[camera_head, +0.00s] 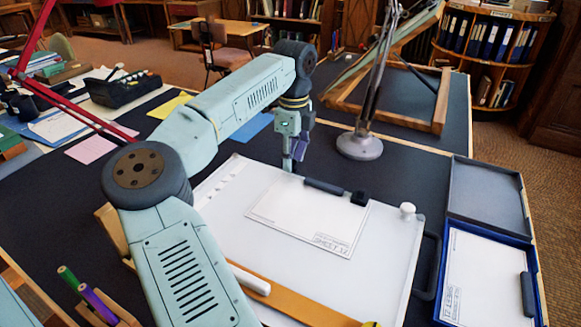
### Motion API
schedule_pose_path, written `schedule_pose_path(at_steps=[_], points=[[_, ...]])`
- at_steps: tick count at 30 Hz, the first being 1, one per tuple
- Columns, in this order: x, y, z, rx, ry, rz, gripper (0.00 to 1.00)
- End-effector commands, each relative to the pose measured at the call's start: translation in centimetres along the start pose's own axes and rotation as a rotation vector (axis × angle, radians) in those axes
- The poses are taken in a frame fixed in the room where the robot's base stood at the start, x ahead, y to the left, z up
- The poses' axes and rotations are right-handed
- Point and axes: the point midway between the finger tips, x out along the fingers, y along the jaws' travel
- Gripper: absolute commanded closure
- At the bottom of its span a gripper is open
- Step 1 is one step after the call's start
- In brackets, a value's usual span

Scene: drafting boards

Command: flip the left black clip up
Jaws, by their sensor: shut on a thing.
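A white sheet (305,222) lies on the white drawing board (225,200), with a dark bar (325,187) along its top edge. A black clip (360,198) shows at the bar's right end. My gripper (291,167) points down at the bar's left end, by the board's back edge. It is shut at the place of the left black clip, which the fingers mostly hide. I cannot tell how far that clip is tilted.
A lamp base (359,146) stands behind the board. A white knob (407,210) is at the board's right corner. A blue tray (538,265) with another sheet is at the right. Pencils (88,295) stand at the front left.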

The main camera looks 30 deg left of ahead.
Motion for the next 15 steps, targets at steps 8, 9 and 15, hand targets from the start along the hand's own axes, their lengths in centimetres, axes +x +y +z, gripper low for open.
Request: schedule_pose_path(at_steps=[8, 9, 15], points=[[0.4, -1.4, -0.2, 0.005, 0.003, -0.02, 0.84], [0.3, -1.5, -0.2, 0.005, 0.003, -0.02, 0.83], [0.2, -2.0, -0.3, 0.006, 0.003, -0.02, 0.84]])
